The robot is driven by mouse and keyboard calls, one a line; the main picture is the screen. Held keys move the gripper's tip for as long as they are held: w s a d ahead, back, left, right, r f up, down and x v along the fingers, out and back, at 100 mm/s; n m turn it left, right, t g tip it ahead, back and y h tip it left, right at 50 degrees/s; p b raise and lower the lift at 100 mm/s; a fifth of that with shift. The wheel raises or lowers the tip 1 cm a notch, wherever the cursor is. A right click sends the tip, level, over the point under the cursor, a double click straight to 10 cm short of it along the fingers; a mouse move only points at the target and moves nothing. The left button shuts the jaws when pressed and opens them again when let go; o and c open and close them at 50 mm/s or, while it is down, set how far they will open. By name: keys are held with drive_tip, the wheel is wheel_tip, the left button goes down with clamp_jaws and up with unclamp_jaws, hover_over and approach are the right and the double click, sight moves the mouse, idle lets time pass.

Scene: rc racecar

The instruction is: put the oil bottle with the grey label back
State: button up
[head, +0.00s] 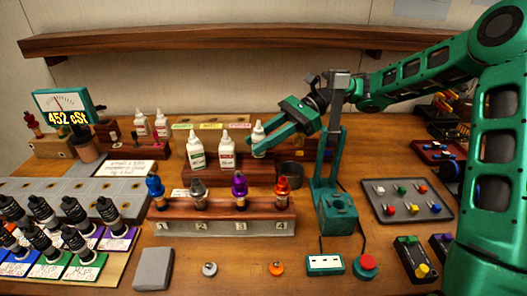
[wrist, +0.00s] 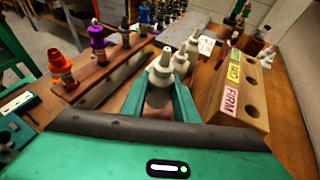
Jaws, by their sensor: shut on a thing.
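My gripper (head: 257,148) is shut on a white oil bottle (head: 258,131) with a pointed nozzle, at the right end of the dark wooden bottle stand (head: 233,178). In the wrist view the bottle (wrist: 161,72) is upright between the two green fingers (wrist: 160,104). Its label is mostly hidden by the fingers, so I cannot read its colour. I cannot tell whether its base touches the stand. Left of it on the stand are a white bottle with a green label (head: 195,153) and one with a red label (head: 226,154).
A wooden block with coloured tags and holes (wrist: 245,85) is behind the stand. A rack with several coloured shock absorbers (head: 225,222) is in front. A dark round cup (head: 289,174) and a green post tool (head: 335,210) are close on the right. Two more white bottles (head: 142,125) stand back left.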

drive_tip(key=shift+f, duration=1.8)
drive_tip(key=o, duration=1.1)
drive_tip(key=shift+f, duration=0.1)
drive_tip(key=v, duration=1.2)
drive_tip(key=shift+w+d, duration=0.1)
